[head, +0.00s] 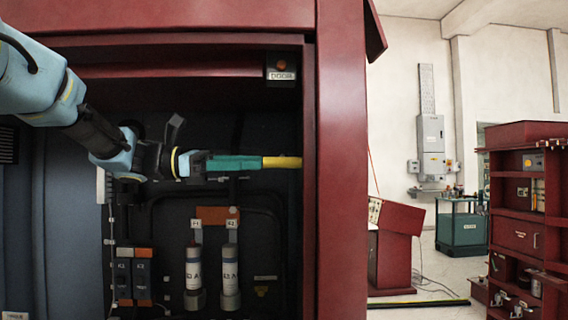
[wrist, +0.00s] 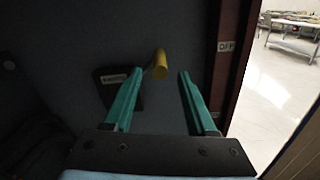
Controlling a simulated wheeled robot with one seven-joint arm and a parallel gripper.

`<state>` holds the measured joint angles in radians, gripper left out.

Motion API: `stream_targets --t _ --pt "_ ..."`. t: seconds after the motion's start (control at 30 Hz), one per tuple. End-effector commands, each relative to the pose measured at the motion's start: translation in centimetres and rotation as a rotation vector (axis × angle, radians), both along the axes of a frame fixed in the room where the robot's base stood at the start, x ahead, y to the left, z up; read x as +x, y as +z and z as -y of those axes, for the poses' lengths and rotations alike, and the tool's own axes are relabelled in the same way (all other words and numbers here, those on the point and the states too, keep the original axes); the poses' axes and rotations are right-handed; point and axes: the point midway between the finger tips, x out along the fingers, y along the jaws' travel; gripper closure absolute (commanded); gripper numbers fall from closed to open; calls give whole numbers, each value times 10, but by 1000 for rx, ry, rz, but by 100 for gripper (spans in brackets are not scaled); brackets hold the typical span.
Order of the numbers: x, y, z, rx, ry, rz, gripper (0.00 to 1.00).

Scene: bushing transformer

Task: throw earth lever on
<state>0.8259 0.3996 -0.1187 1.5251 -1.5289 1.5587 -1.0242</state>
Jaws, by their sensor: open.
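A yellow handle, likely the grip of the earth lever (head: 283,162), lies about level inside the red cabinet, near its right post. In the wrist view the rounded yellow end (wrist: 160,65) shows just beyond and between the fingertips, nearer the left one. My gripper (head: 262,163) has teal fingers and points right, toward the handle. In the wrist view the fingers (wrist: 160,74) stand apart with nothing held. I cannot tell whether a fingertip touches the handle. The lever's pivot is hidden. An "OFF" label (wrist: 226,46) is on the red post right of the handle.
The cabinet's red post (head: 341,160) stands close to the right. Two white bushings (head: 194,268) and a small dark switch unit (head: 133,275) are below my gripper. A "DOOR" box (head: 281,68) is above. A dark labelled plate (wrist: 117,84) lies behind the left finger.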

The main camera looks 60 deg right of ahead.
Motion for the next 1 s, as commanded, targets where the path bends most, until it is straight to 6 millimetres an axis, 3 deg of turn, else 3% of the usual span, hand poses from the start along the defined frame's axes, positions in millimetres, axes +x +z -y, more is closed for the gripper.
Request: stream_targets --t 0.2,0.43,0.83,1.0 --pt "-35 2 25 2 -3 1 43" --pt "-59 1 43 2 1 2 43" --pt "-65 -1 48 1 3 3 43" --pt "-64 -1 48 1 3 3 60"
